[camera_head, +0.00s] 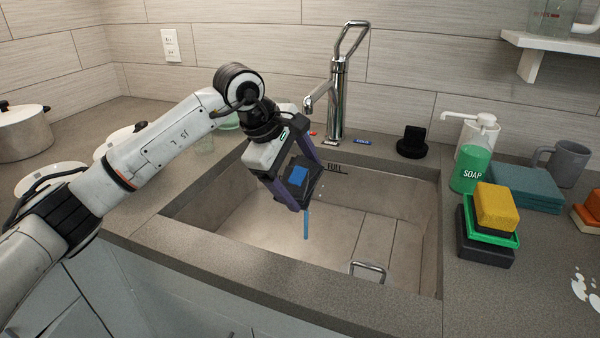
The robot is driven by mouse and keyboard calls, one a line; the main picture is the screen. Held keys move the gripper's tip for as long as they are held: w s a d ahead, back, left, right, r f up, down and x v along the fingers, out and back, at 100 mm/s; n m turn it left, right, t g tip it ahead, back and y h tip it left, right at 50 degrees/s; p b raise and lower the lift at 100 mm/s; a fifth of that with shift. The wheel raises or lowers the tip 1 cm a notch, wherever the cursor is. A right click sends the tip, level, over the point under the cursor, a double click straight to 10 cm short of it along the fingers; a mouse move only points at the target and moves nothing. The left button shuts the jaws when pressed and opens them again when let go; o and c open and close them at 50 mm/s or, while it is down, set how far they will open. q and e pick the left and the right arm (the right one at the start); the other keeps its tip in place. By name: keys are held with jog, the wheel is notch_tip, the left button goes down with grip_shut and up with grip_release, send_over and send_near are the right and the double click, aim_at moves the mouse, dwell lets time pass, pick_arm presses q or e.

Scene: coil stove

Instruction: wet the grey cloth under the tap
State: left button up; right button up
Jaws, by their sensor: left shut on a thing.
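My left gripper (305,188) reaches in from the left and is over the sink, below and near the tap's spout. It is shut on a dark grey piece, which I take for the grey cloth (310,190); the fingers hide part of it. A bright blue patch shows on top of the piece. The chrome tap (338,100) stands behind the sink, its spout pointing left and toward me, its loop handle raised. A thin blue vertical streak (306,222) shows below the gripper; I cannot tell whether it is running water. My right gripper is not in view.
The sink (240,215) has a "FULL" mark on its back wall and a wire handle (368,268) inside. Right of it are a soap bottle (472,165), stacked sponges and trays (490,230), teal folded cloths (528,186) and a mug (565,160). Pots (25,135) stand left.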

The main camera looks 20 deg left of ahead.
aim_at(304, 195)
pick_arm(q)
jog(key=shift+s+d+b, duration=0.25)
jog(key=shift+s, duration=0.7)
jog(key=shift+s+d+b, duration=0.2)
jog(key=shift+s+d, duration=0.05)
jog(key=shift+s, duration=0.65)
jog(key=shift+r, duration=0.1)
jog(key=shift+s+r, duration=0.2)
jog(key=shift+s, duration=0.05)
jog(key=s+r, duration=0.1)
jog(key=s, duration=0.1)
jog(key=s+d+r+p, duration=0.1)
jog(key=s+r, duration=0.1)
jog(key=shift+s+d+r, duration=0.15)
jog(key=shift+r, duration=0.1)
jog(key=shift+f, duration=0.1)
dwell(0.4)
